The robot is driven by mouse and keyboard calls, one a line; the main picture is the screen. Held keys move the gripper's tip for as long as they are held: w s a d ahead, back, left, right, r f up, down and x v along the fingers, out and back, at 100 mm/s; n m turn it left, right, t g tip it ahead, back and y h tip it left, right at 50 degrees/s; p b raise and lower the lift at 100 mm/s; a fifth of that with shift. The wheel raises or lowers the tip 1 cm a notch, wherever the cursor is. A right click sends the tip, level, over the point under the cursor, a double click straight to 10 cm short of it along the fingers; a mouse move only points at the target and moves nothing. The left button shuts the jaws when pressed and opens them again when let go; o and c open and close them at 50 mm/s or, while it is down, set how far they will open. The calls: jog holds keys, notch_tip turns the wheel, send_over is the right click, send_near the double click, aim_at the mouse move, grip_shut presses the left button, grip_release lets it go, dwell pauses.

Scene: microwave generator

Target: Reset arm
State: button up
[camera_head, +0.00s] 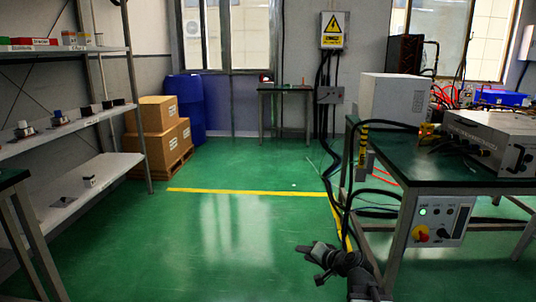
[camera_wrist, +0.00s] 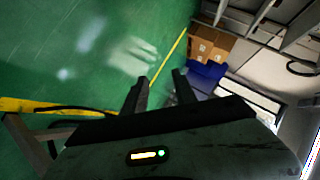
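My gripper (camera_head: 312,262) is low in the head view, right of centre, in front of the green floor. My black arm reaches up to it from the bottom edge. In the wrist view the two dark fingers of my gripper (camera_wrist: 159,86) stand apart. Only floor shows between them, and nothing is held. The arm appears bent, with the gripper out to the left and clear of other things.
A workbench (camera_head: 385,165) with a silver box (camera_head: 490,138) and a control panel (camera_head: 438,221) stands at right. Black cables (camera_head: 342,190) hang near its left side. Shelves (camera_head: 75,195) stand at left, cardboard boxes (camera_head: 158,150) behind. The middle floor (camera_head: 215,235) is clear.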

jog(key=s+a+f+n+g+h+p, duration=0.1)
jog(key=s+a+f+n+g+p, duration=0.1)
jog(key=s+a+f+n+g, duration=0.4)
jog(key=s+d+f+g+h, duration=0.3)
jog(key=s+d+g+h, duration=0.2)
jog(key=s+d, duration=0.65)
notch_tip(320, 180, up, 37)
jog(key=a+p, duration=0.2)
jog(key=p, duration=3.5)
jog(key=shift+s+r+m, duration=0.15)
jog(key=shift+s+m, duration=0.15)
jog(key=shift+s, duration=0.1)
